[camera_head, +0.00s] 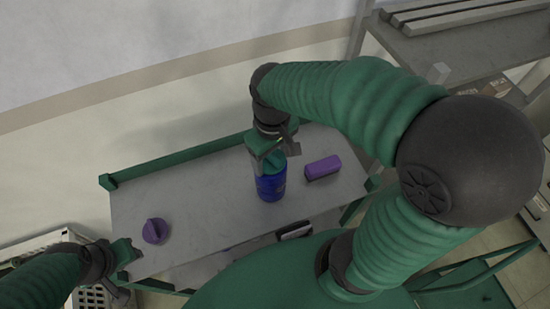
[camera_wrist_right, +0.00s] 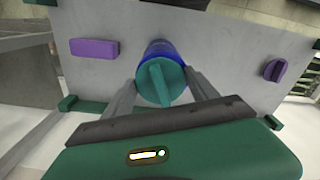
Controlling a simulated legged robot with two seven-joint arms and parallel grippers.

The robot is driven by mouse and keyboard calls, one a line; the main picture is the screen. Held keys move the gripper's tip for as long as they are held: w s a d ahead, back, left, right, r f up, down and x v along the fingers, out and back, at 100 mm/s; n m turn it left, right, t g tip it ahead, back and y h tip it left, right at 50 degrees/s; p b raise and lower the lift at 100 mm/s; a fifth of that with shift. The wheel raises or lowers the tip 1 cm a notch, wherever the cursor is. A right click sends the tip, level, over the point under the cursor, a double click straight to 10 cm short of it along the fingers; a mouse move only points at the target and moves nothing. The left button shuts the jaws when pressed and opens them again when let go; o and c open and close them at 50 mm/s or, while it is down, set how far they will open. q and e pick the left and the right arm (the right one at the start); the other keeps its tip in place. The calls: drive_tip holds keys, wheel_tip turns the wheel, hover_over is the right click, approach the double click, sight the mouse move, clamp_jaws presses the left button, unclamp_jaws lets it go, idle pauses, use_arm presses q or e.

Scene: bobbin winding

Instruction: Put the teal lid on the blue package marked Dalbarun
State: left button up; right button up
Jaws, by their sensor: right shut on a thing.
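The blue package (camera_head: 270,187) stands upright on the grey table. The teal lid (camera_head: 274,163) is at the top of it, in line with it; I cannot tell if it is fully seated. My right gripper (camera_head: 268,150) comes from above and is shut on the teal lid. In the right wrist view the lid (camera_wrist_right: 160,83) with its raised grip bar is between the two fingers, and the package (camera_wrist_right: 159,48) shows behind its edge. The name on the package is not readable. My left gripper (camera_head: 122,272) is at the table's front left corner, its fingers unclear.
A purple box (camera_head: 322,168) lies right of the package. A purple round lid (camera_head: 155,231) lies at the left of the grey table (camera_head: 205,205). A green rail (camera_head: 180,160) runs along the back edge. The table between the purple lid and the package is clear.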

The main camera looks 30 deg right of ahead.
drive_tip(key=o, duration=1.3)
drive_tip(key=shift+s+a+f, duration=0.15)
drive_tip(key=shift+s+f, duration=0.25)
drive_tip(key=shift+f, duration=0.2)
drive_tip(key=shift+o, duration=0.4)
drive_tip(key=shift+r, duration=0.1)
use_arm(q)
drive_tip(key=w+f+b, duration=0.2)
drive_tip(key=f, duration=0.1)
drive_tip(key=shift+w, duration=0.1)
use_arm(e)
drive_tip(key=r, duration=0.2)
drive_tip(key=w+r, duration=0.1)
drive_tip(key=r, duration=0.1)
drive_tip(key=w+r, duration=0.1)
drive_tip(key=r, duration=0.2)
drive_tip(key=shift+w, duration=0.1)
use_arm(q)
drive_tip(key=shift+s+f+b, duration=0.5)
drive_tip(key=shift+s+b, duration=0.15)
drive_tip(key=shift+s, duration=0.1)
drive_tip(key=shift+w+f, duration=0.1)
drive_tip(key=shift+w, duration=0.4)
use_arm(e)
wheel_tip(320, 180, up, 11)
drive_tip(key=s, duration=0.1)
drive_tip(key=shift+s+d+f, duration=0.2)
